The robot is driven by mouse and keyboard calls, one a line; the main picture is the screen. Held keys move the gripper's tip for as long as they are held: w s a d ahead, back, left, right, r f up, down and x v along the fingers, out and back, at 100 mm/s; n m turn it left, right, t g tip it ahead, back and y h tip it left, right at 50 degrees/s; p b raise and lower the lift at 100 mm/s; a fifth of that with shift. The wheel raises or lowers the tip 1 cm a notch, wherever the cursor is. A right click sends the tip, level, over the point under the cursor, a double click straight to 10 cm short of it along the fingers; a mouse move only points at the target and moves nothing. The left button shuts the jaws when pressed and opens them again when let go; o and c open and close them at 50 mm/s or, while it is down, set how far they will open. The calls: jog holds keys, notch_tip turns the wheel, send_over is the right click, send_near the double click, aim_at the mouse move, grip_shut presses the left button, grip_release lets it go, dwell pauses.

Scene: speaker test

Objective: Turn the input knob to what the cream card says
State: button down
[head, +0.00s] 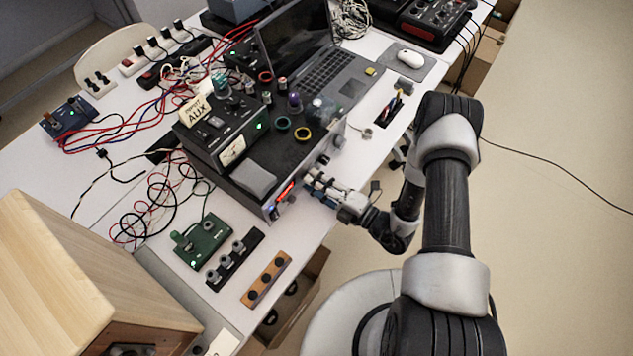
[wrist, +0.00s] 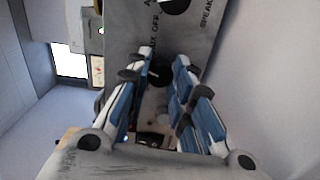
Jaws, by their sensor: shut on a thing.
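The cream card (head: 196,110) reads "INPUT AUX" and stands propped on a black device with a meter. The grey amplifier (head: 335,140) lies beneath, its front panel facing the table's right edge. My gripper (head: 310,178) is at that panel. In the wrist view its blue-padded fingers (wrist: 160,75) are closed around a dark knob (wrist: 159,73), which they partly cover. The words "AUX" and "OFF" show on the panel (wrist: 135,40) beside it. Another dark knob (wrist: 175,5) is near the lettering "SPEAK". Where the held knob points cannot be made out.
A laptop (head: 320,80) stands behind the amplifier. A green box (head: 202,240), a black knob strip (head: 235,258) and an orange knob strip (head: 266,279) lie near the front edge. A wooden cabinet (head: 70,270) fills the lower left.

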jog(key=m, duration=0.4)
jog(key=shift+m, duration=2.2)
jog(key=c, duration=1.4)
grip_release()
jog(key=v, duration=1.2)
jog(key=shift+r, duration=0.1)
